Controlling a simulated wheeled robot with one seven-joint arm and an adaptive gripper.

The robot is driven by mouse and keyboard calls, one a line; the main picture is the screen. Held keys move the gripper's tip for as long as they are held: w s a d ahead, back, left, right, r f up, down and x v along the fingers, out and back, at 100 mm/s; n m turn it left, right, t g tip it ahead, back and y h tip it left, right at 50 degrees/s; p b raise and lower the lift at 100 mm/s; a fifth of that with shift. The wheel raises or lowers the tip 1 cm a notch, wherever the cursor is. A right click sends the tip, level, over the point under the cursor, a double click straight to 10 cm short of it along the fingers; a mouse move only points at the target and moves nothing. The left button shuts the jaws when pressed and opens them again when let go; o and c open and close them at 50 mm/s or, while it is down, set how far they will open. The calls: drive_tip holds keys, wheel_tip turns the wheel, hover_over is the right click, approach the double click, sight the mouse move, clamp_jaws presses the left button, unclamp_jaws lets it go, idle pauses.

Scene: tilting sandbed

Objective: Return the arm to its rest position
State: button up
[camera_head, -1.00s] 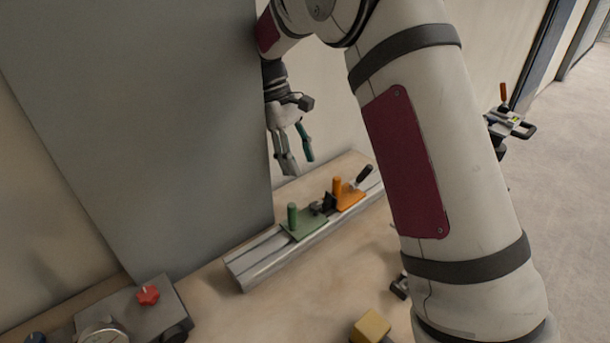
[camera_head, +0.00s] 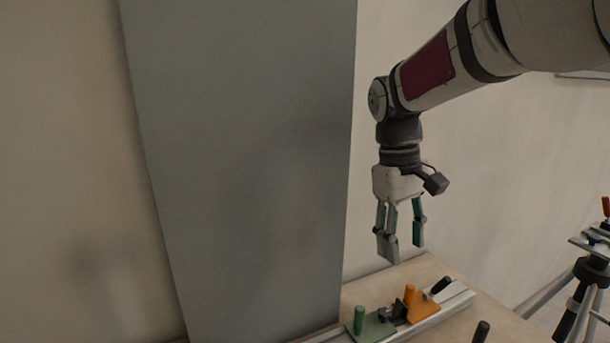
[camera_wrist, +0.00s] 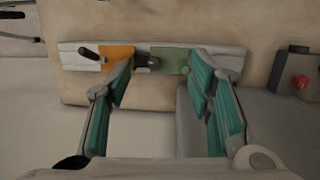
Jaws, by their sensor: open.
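My gripper (camera_head: 402,240) hangs from my arm with its fingers pointing down, above the back part of the wooden table. Its grey fingers with teal pads are apart and nothing is between them. In the wrist view the open fingers (camera_wrist: 165,100) frame the rail fixture from above, with a clear gap to it. My arm comes in from the upper right in the head view, with the forearm sloping down to the wrist.
A metal rail (camera_head: 455,298) on the table (camera_head: 425,268) carries a green plate (camera_head: 375,328) and an orange plate (camera_head: 424,308), each with a peg. A tall grey panel (camera_head: 245,170) stands left of my gripper. A tripod (camera_head: 590,270) stands at right. A red knob (camera_wrist: 301,82) shows in the wrist view.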

drive_tip(key=s+d+r+m+t+p, duration=0.1)
drive_tip(key=s+m+t, duration=0.1)
drive_tip(key=s, duration=1)
drive_tip(key=s+r+m+t+y+p, duration=0.1)
drive_tip(key=s+r+m+t+p, duration=0.1)
drive_tip(key=s, duration=1)
drive_tip(key=shift+s+d+r+m+t+y, duration=0.3)
drive_tip(key=shift+s+d+m+t, duration=0.15)
drive_tip(key=shift+t, duration=0.25)
drive_tip(key=shift+a, duration=0.1)
